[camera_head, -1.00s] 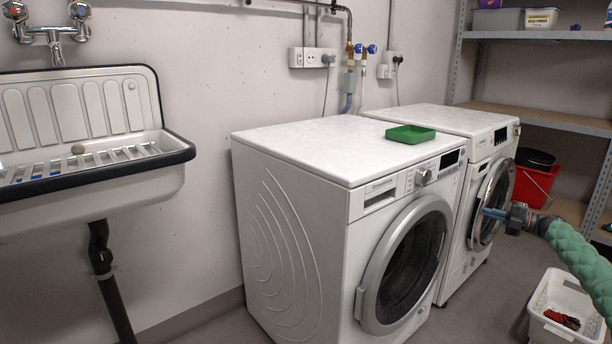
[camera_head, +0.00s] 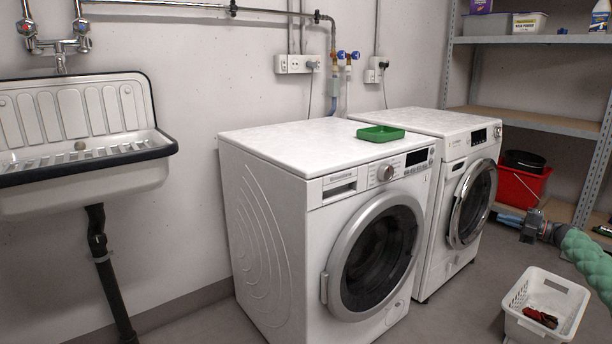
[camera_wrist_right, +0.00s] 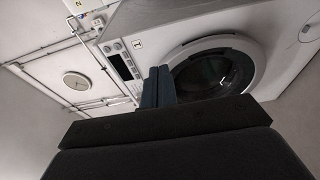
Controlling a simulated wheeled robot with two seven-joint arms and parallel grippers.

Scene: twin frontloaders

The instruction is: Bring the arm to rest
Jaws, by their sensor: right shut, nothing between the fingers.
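My right arm comes in from the right in the head view, in a green padded sleeve. Its gripper (camera_head: 510,219) is shut and empty, in front of and to the right of the far washing machine (camera_head: 462,170), apart from it. In the right wrist view the shut fingers (camera_wrist_right: 158,86) stand in front of a washing machine's door and control panel. The near washing machine (camera_head: 270,207) stands to the left, with its round door shut. My left gripper is not in view.
A white basket (camera_head: 512,318) with dark red cloth stands on the floor below my right arm. A green tray (camera_head: 381,134) lies on the near machine. A red bucket (camera_head: 521,188) and metal shelves (camera_head: 535,118) are at right. A sink (camera_head: 80,190) is at left.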

